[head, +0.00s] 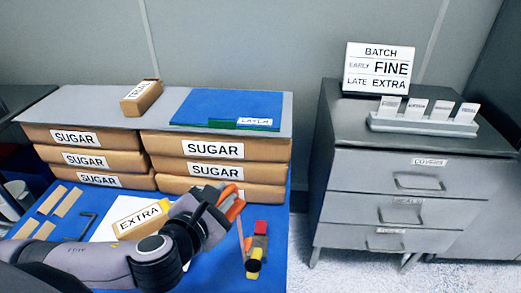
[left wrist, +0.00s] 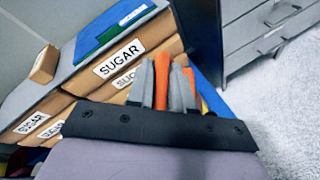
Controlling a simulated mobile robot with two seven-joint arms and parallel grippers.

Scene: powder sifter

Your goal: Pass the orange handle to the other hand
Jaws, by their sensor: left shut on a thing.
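My left gripper (head: 229,208) reaches in from the left over the blue table mat and is shut on the orange handle (head: 235,210). In the left wrist view the orange handle (left wrist: 178,86) stands between the grey fingers of my left gripper (left wrist: 176,85). A thin brownish shaft seems to hang below it in the head view. Much of the handle is hidden by the fingers. My right gripper is in neither view.
Stacked SUGAR boxes (head: 215,149) carry a grey board with a blue folder (head: 215,105) and a small box (head: 141,97). An EXTRA box (head: 138,214) and a red, black and yellow item (head: 257,248) lie on the blue mat (head: 275,220). A grey drawer cabinet (head: 405,170) stands right.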

